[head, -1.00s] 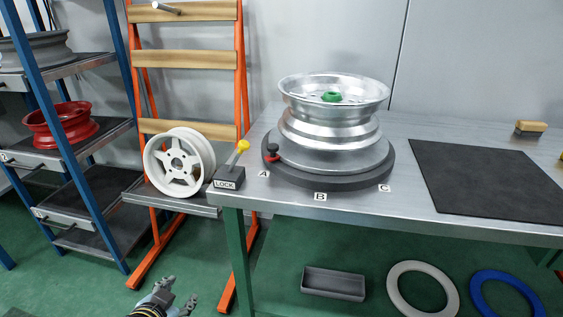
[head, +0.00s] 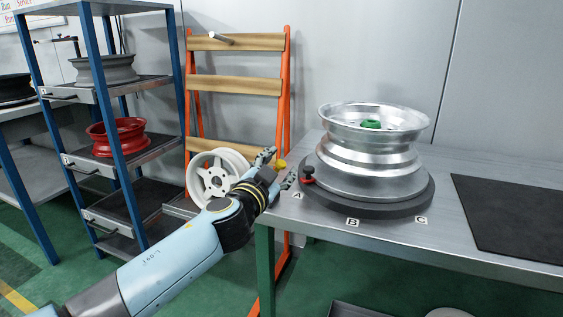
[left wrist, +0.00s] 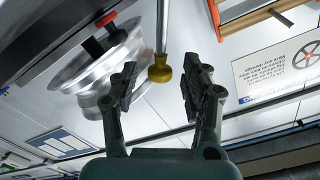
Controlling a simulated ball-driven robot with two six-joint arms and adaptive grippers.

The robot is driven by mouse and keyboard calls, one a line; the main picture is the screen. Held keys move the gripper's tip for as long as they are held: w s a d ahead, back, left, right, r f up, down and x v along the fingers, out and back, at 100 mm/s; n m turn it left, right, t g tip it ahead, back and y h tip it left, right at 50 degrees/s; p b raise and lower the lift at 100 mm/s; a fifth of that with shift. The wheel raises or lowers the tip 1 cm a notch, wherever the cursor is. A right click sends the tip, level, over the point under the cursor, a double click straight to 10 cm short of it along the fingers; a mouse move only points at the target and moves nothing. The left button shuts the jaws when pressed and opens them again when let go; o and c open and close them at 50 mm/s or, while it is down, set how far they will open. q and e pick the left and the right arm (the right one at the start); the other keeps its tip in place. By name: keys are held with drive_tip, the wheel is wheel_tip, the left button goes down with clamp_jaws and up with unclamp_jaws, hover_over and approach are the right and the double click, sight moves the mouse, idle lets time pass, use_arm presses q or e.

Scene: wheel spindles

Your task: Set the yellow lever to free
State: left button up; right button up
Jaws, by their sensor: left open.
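The fingers are open, with a gap on each side of the knob. The lever's block and its label are hidden behind my arm in the head view. My right gripper is not in view.
A silver wheel (head: 372,150) with a green hub nut sits on a dark round base (head: 370,207), close right of the gripper. A red knob (head: 308,172) stands at its edge. A white wheel (head: 215,180) is behind my arm. A dark mat (head: 510,215) lies right.

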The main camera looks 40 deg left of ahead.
use_arm(q)
drive_tip(key=shift+x, duration=0.8)
clamp_jaws()
